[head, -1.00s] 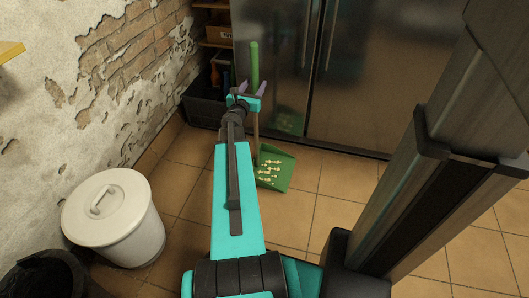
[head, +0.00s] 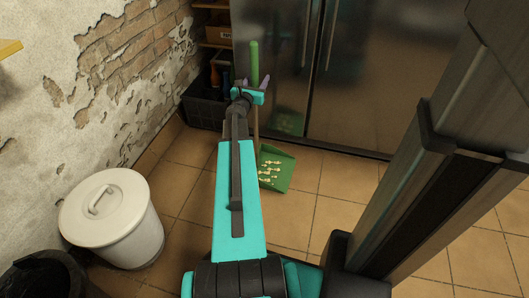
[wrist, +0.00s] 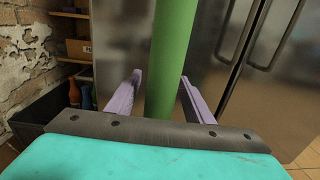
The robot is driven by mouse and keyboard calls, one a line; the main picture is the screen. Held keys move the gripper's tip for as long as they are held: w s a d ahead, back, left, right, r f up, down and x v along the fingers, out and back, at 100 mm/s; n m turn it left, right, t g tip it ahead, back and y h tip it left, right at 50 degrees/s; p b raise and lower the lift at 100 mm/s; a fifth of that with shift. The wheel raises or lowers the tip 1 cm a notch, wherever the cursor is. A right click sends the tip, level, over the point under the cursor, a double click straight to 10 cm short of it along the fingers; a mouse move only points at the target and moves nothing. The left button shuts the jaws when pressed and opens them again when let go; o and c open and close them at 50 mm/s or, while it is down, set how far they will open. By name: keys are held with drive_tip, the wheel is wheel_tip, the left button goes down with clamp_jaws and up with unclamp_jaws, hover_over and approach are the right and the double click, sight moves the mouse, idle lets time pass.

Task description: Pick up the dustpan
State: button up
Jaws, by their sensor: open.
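The dustpan (head: 277,169) is green, with a long upright handle (head: 254,62) whose top is green. Its pan rests on the tiled floor in front of the metal fridge and holds several small pale pieces. My gripper (head: 252,83) is open at the green upper part of the handle. In the wrist view the green handle (wrist: 171,60) stands upright between the two purple fingers of my gripper (wrist: 160,95), with a gap on each side. My arm hides part of the lower handle in the head view.
A metal fridge (head: 365,85) stands right behind the handle. A dark crate (head: 203,104) with bottles and a shelf are behind to the left. A white lidded bin (head: 118,215) and a black bin (head: 45,275) stand at the left by the peeling wall.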

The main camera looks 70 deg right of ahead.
clamp_jaws()
drive_tip(key=shift+r, duration=0.1)
wheel_tip(320, 180, up, 28)
drive_tip(key=p, duration=1.2)
drive_tip(key=shift+p, duration=0.3)
